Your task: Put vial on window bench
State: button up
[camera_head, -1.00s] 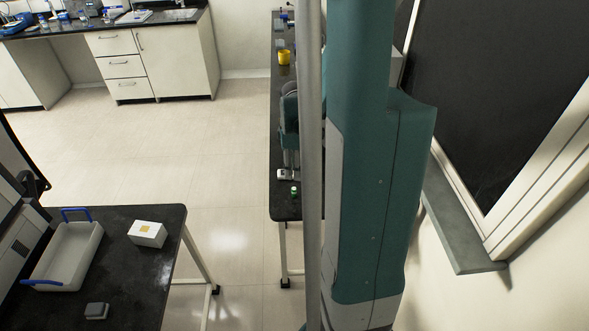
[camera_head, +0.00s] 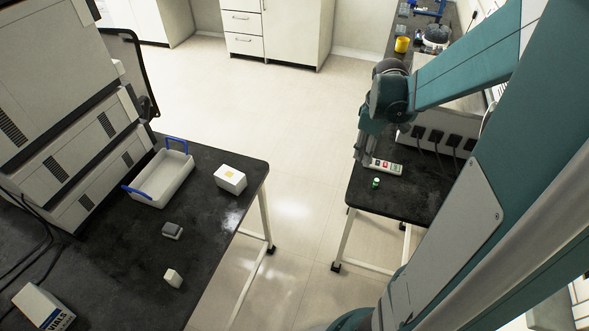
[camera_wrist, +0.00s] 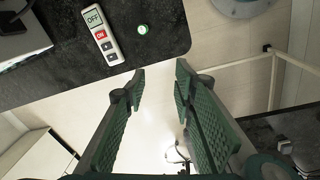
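A small vial with a green cap (camera_head: 376,182) stands on the dark bench (camera_head: 405,205) on the right in the head view, near its front left corner. It also shows from above in the wrist view (camera_wrist: 142,29), near the bench edge. My gripper (camera_head: 362,160) is at the bench's left edge, up and left of the vial in the head view. In the wrist view, my gripper (camera_wrist: 160,74) is open with nothing between its fingers. Its fingertips point towards the bench edge and are apart from the vial.
A switch strip (camera_head: 384,166) lies beside the vial. A socket box with plugs (camera_head: 436,137) stands behind. The left table (camera_head: 115,255) holds a white tray with blue handles (camera_head: 163,178), a white box (camera_head: 230,178), small blocks and a box marked VIALS (camera_head: 41,308). Open floor separates them.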

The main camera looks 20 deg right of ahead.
jog(key=s+a+r+m+t, duration=0.1)
jog(key=a+r, duration=0.3)
jog(key=a, duration=0.6)
jog(key=s+a+r+m+t, duration=0.2)
jog(key=s+a+r+t, duration=0.1)
jog(key=a, duration=0.7)
jog(key=s+a+r+m+t, duration=0.2)
jog(key=s+a+r, duration=0.2)
jog(key=a+r, duration=0.3)
jog(key=a, duration=0.3)
jog(key=shift+s+a+y, duration=0.25)
jog(key=shift+a+y, duration=0.05)
